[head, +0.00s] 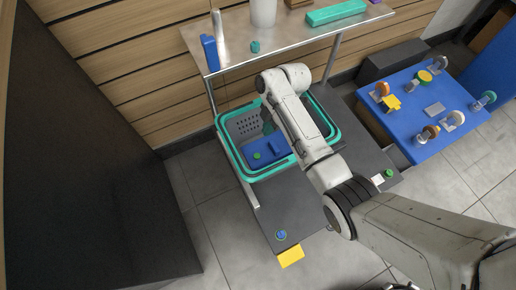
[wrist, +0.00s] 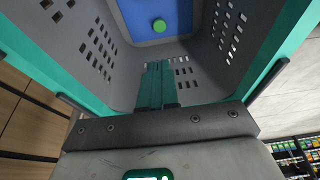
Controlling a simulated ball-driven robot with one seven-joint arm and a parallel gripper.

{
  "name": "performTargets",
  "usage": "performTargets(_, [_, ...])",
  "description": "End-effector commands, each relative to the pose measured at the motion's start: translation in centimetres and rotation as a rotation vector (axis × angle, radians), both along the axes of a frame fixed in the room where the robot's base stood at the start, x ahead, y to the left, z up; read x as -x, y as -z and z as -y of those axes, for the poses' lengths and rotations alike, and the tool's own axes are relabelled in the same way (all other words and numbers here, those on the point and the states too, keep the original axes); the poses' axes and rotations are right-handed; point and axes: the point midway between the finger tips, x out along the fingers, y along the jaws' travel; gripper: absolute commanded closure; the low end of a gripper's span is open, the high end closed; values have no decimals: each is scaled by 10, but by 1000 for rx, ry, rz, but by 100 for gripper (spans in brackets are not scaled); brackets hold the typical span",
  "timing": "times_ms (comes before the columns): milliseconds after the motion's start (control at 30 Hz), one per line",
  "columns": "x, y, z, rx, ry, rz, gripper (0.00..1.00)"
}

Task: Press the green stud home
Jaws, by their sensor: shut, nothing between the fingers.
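A round green stud (head: 257,156) sits on a blue block (head: 282,148) inside the teal-rimmed grey basket (head: 232,160). In the wrist view the green stud (wrist: 159,25) stands out from the blue surface (wrist: 128,22), beyond my fingertips. My gripper (head: 268,128) is inside the basket, partly hidden by my arm in the head view. In the wrist view my gripper (wrist: 156,66) has its teal fingers together, empty and apart from the stud. A second green stud (head: 388,173) is on the dark counter to the right. How far either stud protrudes is too small to tell.
The basket's walls (wrist: 225,35) stand close around my gripper. A blue stud (head: 281,235) sits at the counter's (head: 262,212) near end. A shelf (head: 240,55) with several items overhangs behind. A blue table (head: 440,88) with several small objects stands right.

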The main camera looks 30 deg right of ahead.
Motion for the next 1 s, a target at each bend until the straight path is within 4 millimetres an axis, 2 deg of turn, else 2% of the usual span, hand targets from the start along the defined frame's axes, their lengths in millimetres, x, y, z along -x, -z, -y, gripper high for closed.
performTargets(167, [0, 2, 0, 0, 1, 0, 100])
performTargets(267, [1, 10, -3, 0, 0, -2, 100])
performTargets(800, [1, 106, -32, 1, 1, -3, 100])
performTargets(1000, [1, 128, -32, 1, 3, -1, 100])
